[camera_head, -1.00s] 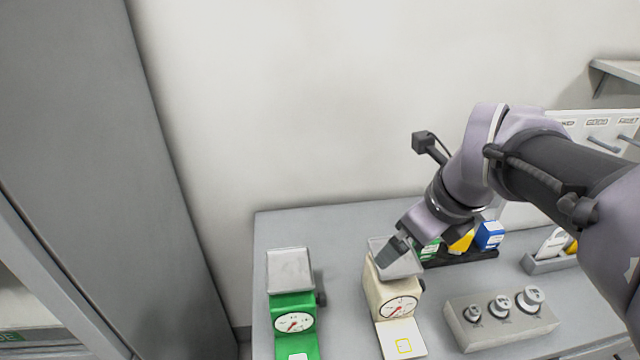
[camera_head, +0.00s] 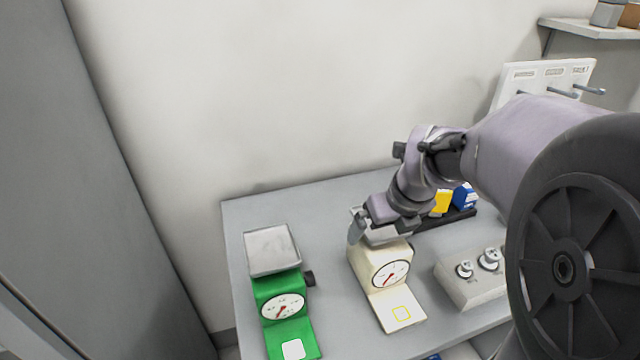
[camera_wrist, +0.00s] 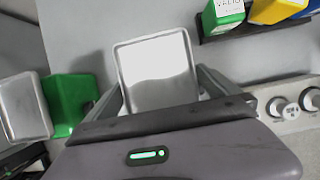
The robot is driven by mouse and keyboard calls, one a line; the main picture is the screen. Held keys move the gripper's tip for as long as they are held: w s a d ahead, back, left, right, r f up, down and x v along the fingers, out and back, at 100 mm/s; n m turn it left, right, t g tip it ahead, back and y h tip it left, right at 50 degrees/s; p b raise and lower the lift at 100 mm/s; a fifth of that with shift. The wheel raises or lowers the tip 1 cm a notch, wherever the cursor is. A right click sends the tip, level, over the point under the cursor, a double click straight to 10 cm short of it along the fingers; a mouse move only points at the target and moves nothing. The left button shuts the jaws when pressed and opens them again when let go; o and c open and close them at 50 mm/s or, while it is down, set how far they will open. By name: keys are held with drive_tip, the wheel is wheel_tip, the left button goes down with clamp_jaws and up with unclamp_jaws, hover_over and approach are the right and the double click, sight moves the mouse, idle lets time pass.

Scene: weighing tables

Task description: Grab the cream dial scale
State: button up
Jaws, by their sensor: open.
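The cream dial scale (camera_head: 381,275) stands upright on the grey table, with a round white dial, a red needle and a front plate with a yellow square. Its metal pan (camera_wrist: 157,72) fills the middle of the wrist view. My gripper (camera_head: 372,232) is at the top of this scale, around the pan's level. In the wrist view my gripper (camera_wrist: 160,95) is open, with one finger on each side of the pan. I cannot tell whether the fingers touch it. The scale's body is hidden in the wrist view.
A green dial scale (camera_head: 282,307) stands to the left on the table (camera_head: 325,215). A block with metal weights (camera_head: 470,283) is at the right. A dark tray with coloured boxes (camera_head: 463,197) is behind. A wall shelf (camera_head: 590,28) is at upper right.

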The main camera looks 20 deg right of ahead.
drive_tip(key=shift+x, duration=0.9)
drive_tip(key=shift+r, duration=0.2)
drive_tip(key=shift+r, duration=0.1)
drive_tip(key=c, duration=2)
